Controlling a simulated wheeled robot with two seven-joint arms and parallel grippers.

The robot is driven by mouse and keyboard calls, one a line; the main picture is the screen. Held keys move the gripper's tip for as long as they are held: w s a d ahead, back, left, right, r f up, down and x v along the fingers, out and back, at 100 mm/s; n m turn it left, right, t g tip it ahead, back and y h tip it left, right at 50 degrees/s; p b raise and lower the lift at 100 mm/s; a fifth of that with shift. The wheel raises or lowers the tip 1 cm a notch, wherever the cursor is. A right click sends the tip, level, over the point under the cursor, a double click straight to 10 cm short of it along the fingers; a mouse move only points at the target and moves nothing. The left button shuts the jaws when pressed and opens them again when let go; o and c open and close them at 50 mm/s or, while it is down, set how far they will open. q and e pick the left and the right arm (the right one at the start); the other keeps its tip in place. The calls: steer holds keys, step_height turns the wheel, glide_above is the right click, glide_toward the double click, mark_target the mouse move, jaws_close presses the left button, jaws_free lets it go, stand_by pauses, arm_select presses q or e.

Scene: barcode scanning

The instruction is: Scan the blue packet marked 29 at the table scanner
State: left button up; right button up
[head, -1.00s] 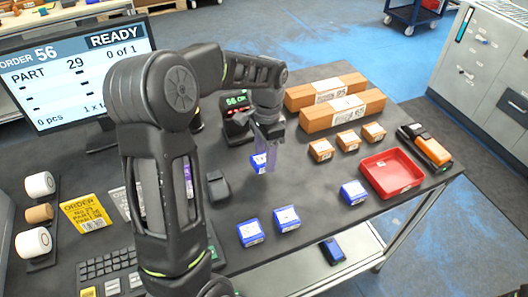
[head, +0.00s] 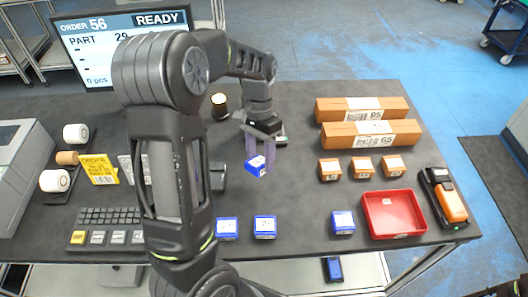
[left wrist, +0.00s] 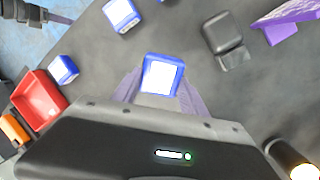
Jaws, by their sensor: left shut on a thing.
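My left gripper (head: 260,150) points down over the middle of the table, shut on a blue packet (head: 256,166). The held packet is tilted, with a white label face; it also shows between the fingers in the left wrist view (left wrist: 161,75). I cannot read its number. I cannot tell the gap between packet and scanner. The monitor (head: 125,45) reads order 56, part 29, READY. A dark part at the wrist view's top left may be my right gripper (left wrist: 58,18).
Several blue packets (head: 265,227) stand near the front edge. A red tray (head: 393,232), small orange boxes (head: 362,168) and long cartons (head: 362,109) are at the right. An orange-black handheld device (head: 452,203) lies by the right edge. A keyboard (head: 108,218) is at the left.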

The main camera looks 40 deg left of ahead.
mark_target(260, 155)
arm_select(q)
steer(key=shift+s+d+r, duration=0.1)
steer(key=shift+d, duration=0.15)
steer(key=shift+h, duration=0.3)
steer(key=shift+s+a, duration=0.15)
steer(key=shift+w+a+f+b, duration=0.4)
steer(key=shift+w+f+b, duration=0.15)
steer(key=shift+f, duration=0.15)
steer(key=shift+w+a+f+b, duration=0.5)
steer(key=shift+w+f, duration=0.1)
steer(key=shift+f, duration=0.15)
steer(key=shift+w+a+f+b, duration=0.35)
steer(key=shift+w+f+b, duration=0.2)
steer(key=shift+f, duration=0.15)
steer(key=shift+w+a+f, duration=0.3)
steer(key=shift+f, duration=0.05)
